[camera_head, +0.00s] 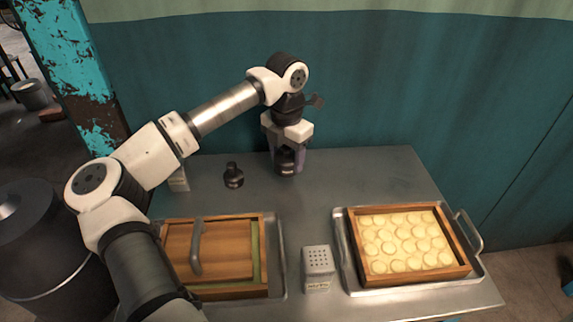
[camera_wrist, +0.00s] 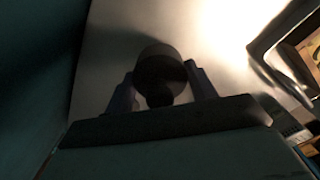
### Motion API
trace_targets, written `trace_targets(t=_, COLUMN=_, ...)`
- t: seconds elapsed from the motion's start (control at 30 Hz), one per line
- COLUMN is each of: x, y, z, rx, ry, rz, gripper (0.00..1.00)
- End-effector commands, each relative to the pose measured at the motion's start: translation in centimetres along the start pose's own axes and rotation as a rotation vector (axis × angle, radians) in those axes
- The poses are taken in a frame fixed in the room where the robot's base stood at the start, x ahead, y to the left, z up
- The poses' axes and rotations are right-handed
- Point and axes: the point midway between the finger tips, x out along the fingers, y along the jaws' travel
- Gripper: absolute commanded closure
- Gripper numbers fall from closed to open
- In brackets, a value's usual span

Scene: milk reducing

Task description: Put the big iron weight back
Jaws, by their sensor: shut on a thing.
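My gripper (camera_head: 286,150) is at the back middle of the grey table, pointing down. It is shut on a dark, round iron weight (camera_head: 285,167), whose lower part shows below the fingers. In the wrist view the weight (camera_wrist: 160,72) sits between the two fingers of my gripper (camera_wrist: 160,95). I cannot tell whether the weight touches the table or is just above it. A smaller-looking dark iron weight (camera_head: 233,177) with a knob stands upright on the table, left of my gripper.
A wooden box with a handled lid (camera_head: 228,252) lies on a metal tray at front left. A grey perforated shaker (camera_head: 318,263) stands in the middle. A wooden frame of round pale pieces (camera_head: 405,243) sits on a handled tray (camera_head: 477,262) at right. The back right tabletop (camera_head: 365,175) is clear.

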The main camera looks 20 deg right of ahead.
Motion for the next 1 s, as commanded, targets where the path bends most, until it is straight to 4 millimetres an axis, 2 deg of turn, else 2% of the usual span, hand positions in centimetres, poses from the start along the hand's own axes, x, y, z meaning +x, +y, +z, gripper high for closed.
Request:
trace_targets(t=0.23, x=2.9, y=0.0, z=0.0, rx=0.0, ry=-0.001, rz=-0.001, gripper=1.0)
trace_targets(t=0.63, x=3.5, y=0.0, z=0.0, rx=0.0, ry=-0.002, rz=0.001, gripper=1.0)
trace_targets(t=0.67, x=3.5, y=0.0, z=0.0, rx=0.0, ry=0.0, rz=0.0, gripper=0.4)
trace_targets(t=0.8, x=3.5, y=0.0, z=0.0, rx=0.0, ry=0.0, rz=0.0, gripper=0.22)
trace_targets(t=1.0, x=3.5, y=0.0, z=0.0, rx=0.0, ry=0.0, rz=0.0, gripper=0.22)
